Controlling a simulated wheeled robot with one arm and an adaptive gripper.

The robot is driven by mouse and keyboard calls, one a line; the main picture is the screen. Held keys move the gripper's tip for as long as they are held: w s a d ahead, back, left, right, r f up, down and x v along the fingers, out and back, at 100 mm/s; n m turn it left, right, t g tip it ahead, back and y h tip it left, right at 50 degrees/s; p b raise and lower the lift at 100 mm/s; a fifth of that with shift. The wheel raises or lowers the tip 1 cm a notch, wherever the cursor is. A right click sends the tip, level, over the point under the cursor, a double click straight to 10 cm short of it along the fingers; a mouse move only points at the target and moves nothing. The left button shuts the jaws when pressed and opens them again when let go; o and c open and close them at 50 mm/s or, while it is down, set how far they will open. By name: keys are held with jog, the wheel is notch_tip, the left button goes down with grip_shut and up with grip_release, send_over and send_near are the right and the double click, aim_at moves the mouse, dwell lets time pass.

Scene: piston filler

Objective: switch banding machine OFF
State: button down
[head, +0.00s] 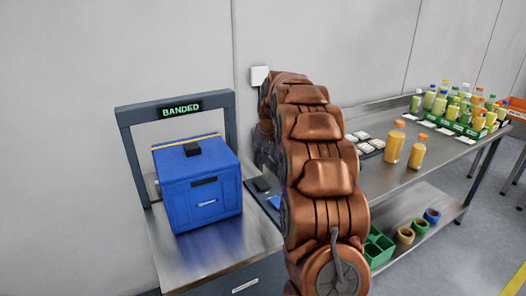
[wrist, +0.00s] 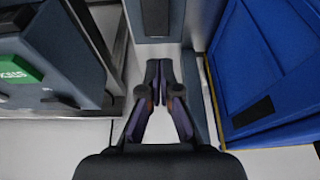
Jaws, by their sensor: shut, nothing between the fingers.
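The banding machine (head: 227,120) is a dark grey arch on a metal-topped bench at the left of the head view. Its display (head: 181,109) reads "BANDED" in green letters. A blue box (head: 202,197) with a yellow band stands in the arch; blue surfaces also show at the right of the wrist view (wrist: 260,60). In the wrist view my gripper (wrist: 160,85) is shut and empty, with its fingertips close together. A dark panel (wrist: 156,16) lies beyond the fingertips; I cannot tell whether it is the switch. In the head view my copper arm hides the gripper.
A metal table (head: 395,187) stands to the right of my arm. It holds two orange bottles (head: 395,146), a green crate (head: 463,128) of bottles and small trays. Its lower shelf holds a green bin (head: 378,247) and several coloured rings. A white box (head: 260,76) is on the wall.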

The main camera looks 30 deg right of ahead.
aim_at(260, 183)
jog(key=x, duration=0.3)
jog(key=p+x, duration=0.1)
jog(key=x, duration=0.2)
jog(key=p+x, duration=0.1)
jog(key=x, duration=0.1)
jog(key=shift+s+f, duration=0.25)
jog(key=shift+f, duration=0.25)
jog(key=shift+a+f, duration=0.1)
jog(key=shift+w+f+g, duration=0.15)
jog(key=shift+g, duration=0.15)
jog(key=shift+s+b, duration=0.4)
jog(key=shift+s, duration=0.4)
jog(key=shift+r, duration=0.25)
notch_tip(260, 183, up, 14)
jog(key=b, duration=0.2)
jog(key=shift+s, duration=0.25)
